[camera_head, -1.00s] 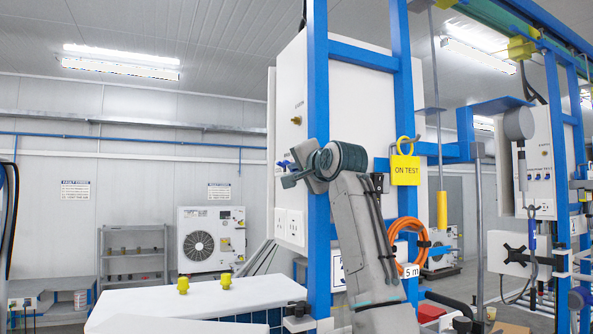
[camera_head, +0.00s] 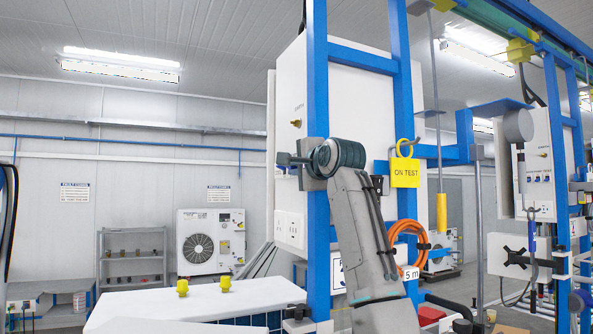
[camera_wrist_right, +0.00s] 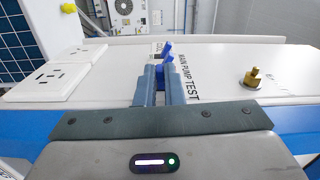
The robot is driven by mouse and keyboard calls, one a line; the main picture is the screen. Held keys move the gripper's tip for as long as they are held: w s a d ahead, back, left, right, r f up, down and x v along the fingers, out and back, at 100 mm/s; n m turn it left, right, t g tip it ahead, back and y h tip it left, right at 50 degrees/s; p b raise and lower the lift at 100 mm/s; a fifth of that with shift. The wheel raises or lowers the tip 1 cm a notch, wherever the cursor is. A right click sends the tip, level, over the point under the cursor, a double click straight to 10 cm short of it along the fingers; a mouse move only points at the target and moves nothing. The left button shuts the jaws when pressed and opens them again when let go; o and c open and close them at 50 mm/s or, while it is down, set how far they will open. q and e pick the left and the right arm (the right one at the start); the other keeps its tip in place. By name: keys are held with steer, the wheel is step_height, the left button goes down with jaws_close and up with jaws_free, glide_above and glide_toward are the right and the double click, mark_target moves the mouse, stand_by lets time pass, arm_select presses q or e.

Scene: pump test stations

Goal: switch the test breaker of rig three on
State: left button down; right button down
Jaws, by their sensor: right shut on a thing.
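A white panel box (camera_head: 291,92) hangs on the blue frame. My right gripper (camera_head: 283,159) is at its side face. In the right wrist view my right gripper (camera_wrist_right: 160,82) is shut on a blue breaker lever (camera_wrist_right: 160,98), mostly hidden between the fingers. It lines up with the printed word TEST. Other blue levers (camera_wrist_right: 167,47) stand just beyond the fingertips, beside the words MAIN and PUMP. Which position the held lever is in cannot be told. My left gripper is not in view.
A brass knob (camera_wrist_right: 251,77) sticks out of the panel to the right of the fingers, and white sockets (camera_wrist_right: 55,77) are to the left. A blue post (camera_head: 318,90) stands close to my wrist. A yellow ON TEST tag (camera_head: 405,172) hangs beside my forearm.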

steer(key=shift+r+m, duration=0.35)
steer(key=shift+m, duration=0.65)
